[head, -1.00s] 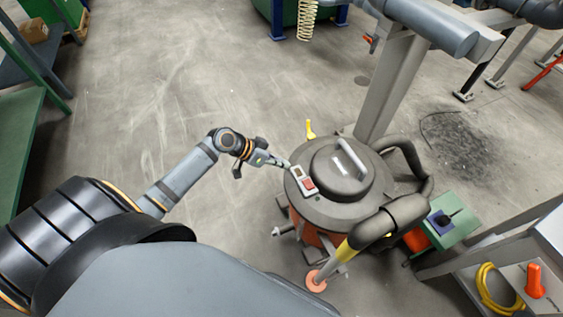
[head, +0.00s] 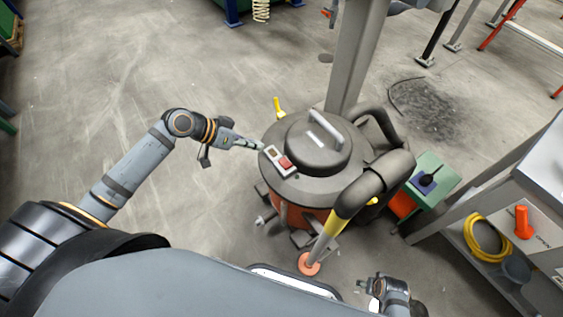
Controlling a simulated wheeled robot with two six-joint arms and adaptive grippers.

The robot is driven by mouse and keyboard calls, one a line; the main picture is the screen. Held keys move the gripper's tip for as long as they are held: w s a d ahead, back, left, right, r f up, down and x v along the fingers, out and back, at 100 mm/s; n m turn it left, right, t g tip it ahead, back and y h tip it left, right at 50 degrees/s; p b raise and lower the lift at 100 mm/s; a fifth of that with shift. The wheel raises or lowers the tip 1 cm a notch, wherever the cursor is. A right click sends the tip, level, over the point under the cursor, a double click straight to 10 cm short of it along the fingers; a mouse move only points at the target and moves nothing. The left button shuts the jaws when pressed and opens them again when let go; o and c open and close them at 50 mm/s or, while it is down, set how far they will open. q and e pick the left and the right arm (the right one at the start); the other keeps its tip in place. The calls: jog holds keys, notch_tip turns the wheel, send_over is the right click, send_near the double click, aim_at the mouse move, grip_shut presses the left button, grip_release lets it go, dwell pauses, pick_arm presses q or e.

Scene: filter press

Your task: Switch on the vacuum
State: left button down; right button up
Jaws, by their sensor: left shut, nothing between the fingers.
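The vacuum (head: 302,182) is a drum with a grey lid, a pale lid handle (head: 325,130) and an orange-red lower body. A small pale switch plate (head: 274,153) with a red switch (head: 286,162) sits on the left side of its lid. My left gripper (head: 260,146) is shut and empty. Its fingertips are at the upper left edge of the plate, short of the red switch; I cannot tell whether they touch. My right gripper (head: 371,286) shows small at the bottom right, well away from the vacuum's lid; its fingers are unclear.
A thick dark hose (head: 375,180) with a yellow cuff (head: 340,217) comes down on the vacuum's right. A grey post (head: 355,60) stands behind it. A green box (head: 436,178) and a shelf with a coiled yellow hose (head: 487,237) are at right. Floor at left is clear.

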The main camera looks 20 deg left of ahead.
pick_arm(q)
jog(key=b, duration=0.3)
send_near(291, 164)
jog(key=w+d, duration=0.2)
jog(key=w, duration=0.1)
jog(key=shift+w, duration=0.1)
jog(key=f, duration=0.1)
jog(key=d+f+b, duration=0.1)
jog(key=f, duration=0.1)
jog(key=shift+s+d+f, duration=0.1)
jog(key=shift+s+f, duration=0.05)
jog(key=shift+s, duration=0.05)
jog(key=shift+s+d+f, duration=0.1)
jog(key=shift+f, duration=0.25)
pick_arm(e)
jog(key=w+a+r, duration=0.2)
jog(key=a+r, duration=0.1)
jog(key=r, duration=1)
jog(key=shift+a+y, duration=0.15)
jog(key=shift+y, duration=0.15)
jog(key=shift+w, duration=0.15)
